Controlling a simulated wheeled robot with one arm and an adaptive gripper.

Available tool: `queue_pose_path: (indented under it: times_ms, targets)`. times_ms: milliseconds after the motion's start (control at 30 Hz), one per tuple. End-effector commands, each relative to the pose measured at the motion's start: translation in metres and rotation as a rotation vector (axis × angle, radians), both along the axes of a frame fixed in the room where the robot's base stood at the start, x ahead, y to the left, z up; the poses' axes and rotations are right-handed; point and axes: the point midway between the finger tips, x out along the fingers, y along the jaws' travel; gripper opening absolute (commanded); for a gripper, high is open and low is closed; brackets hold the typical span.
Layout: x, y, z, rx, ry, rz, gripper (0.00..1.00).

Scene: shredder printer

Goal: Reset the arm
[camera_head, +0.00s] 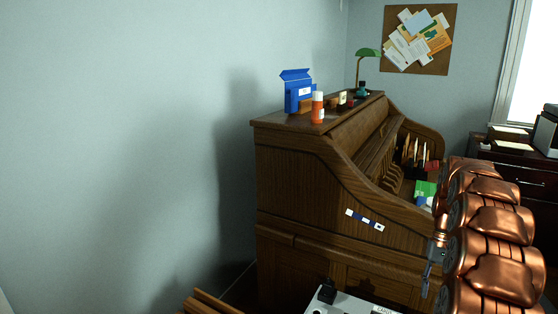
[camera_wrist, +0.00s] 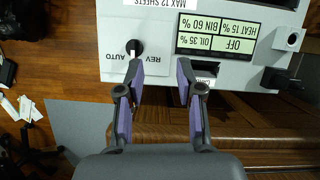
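My copper arm (camera_head: 490,235) is bent along the right side of the head view. My gripper (camera_head: 430,268) hangs in front of the roll-top desk (camera_head: 300,180), partly hidden behind the arm. In the wrist view my gripper (camera_wrist: 160,82) is open, with a clear gap between its purple-padded fingers and nothing in it. Beyond the fingers, upside down, is a pale shredder panel (camera_wrist: 150,62) with a black REV/AUTO knob (camera_wrist: 134,47) and a display (camera_wrist: 218,38) reading OFF, heat 15%, bin 60%, oil 35%. I cannot tell whether the left finger touches the panel.
The shredder top (camera_head: 345,303) also shows at the bottom of the head view. A blue box (camera_head: 298,92) and an orange bottle (camera_head: 317,108) stand on the desk. A dark cabinet (camera_head: 525,172) stands at right. The space left of the desk looks clear.

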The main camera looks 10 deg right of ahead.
Motion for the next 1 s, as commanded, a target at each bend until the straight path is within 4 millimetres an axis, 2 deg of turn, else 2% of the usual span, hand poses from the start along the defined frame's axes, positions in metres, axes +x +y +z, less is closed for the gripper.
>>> queue_pose_path:
  times_ms: [100,467,667,1000]
  targets:
    - [-0.005,0.027,0.013,0.001,-0.009,0.042,0.36]
    - [-0.028,0.099,0.04,-0.003,-0.036,0.153,0.36]
    - [-0.048,0.135,0.051,-0.009,-0.051,0.211,0.36]
    - [-0.093,0.19,0.062,-0.018,-0.071,0.304,0.36]
